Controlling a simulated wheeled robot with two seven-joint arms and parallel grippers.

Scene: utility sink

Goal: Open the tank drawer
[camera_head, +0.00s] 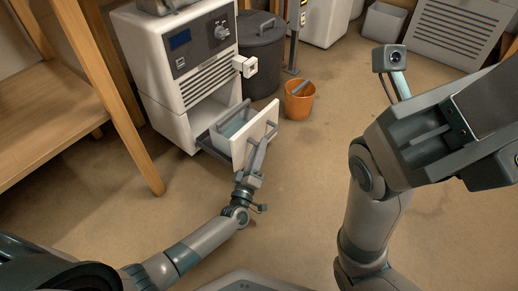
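The tank drawer (262,133) is a white-fronted drawer low in a white appliance (179,75). It stands pulled out from the opening, and a bluish-grey tank (233,126) shows inside it. My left gripper (260,145) reaches up from below and overlaps the drawer's front panel, at its outer face. Its fingers are small and lie over the front, so their grip does not show clearly. My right arm (440,125) is raised large at the right, away from the drawer; its fingertips cannot be made out.
An orange bucket (299,102) stands right of the drawer. A dark lidded bin (262,52) stands behind it. A wooden bench (50,110) with a slanted leg (135,150) is at the left. The floor before the drawer is clear apart from my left arm.

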